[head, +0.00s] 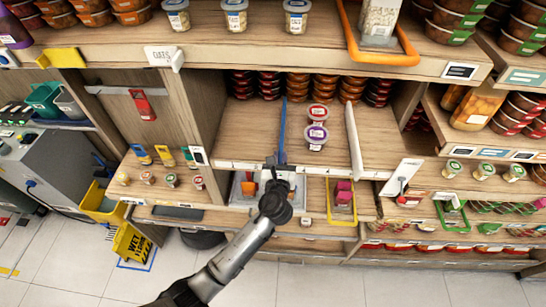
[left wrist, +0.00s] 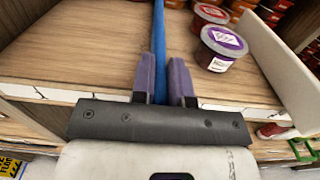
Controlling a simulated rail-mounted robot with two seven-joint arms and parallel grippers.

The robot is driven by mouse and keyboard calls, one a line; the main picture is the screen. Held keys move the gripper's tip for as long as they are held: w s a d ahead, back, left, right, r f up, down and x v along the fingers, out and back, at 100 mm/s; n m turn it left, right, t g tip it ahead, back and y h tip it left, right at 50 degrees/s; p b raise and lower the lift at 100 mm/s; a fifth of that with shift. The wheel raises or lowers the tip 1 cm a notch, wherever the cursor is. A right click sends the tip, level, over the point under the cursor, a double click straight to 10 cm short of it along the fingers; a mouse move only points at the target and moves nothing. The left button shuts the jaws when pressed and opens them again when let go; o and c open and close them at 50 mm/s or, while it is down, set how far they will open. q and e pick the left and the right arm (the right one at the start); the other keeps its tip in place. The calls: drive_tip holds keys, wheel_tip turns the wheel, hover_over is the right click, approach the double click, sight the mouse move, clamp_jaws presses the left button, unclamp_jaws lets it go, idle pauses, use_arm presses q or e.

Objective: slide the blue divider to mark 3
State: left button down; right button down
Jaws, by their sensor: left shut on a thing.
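The blue divider (head: 282,125) stands on the middle shelf and runs from front to back. It also shows in the left wrist view (left wrist: 159,28). My left gripper (head: 281,160) is at its front end. In the left wrist view the two purple-grey fingers (left wrist: 166,80) are on either side of the divider, shut on it. A pale strip with dark ticks (head: 240,166) runs along the shelf's front edge. Its numbers are too small to read, and my gripper covers part of it. My right gripper is not in view.
Lidded cups, one red (head: 318,112) and one purple (head: 317,132), stand just right of the blue divider. A white divider (head: 354,140) stands further right. Several stacked containers (head: 298,86) line the back. The shelf left of the blue divider (head: 245,130) is clear towards the front.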

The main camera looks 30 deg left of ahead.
use_arm(q)
drive_tip(key=c, duration=1.1)
unclamp_jaws()
drive_tip(key=b+v, duration=0.2)
drive_tip(key=v, duration=1.2)
drive_tip(key=shift+w, duration=0.1)
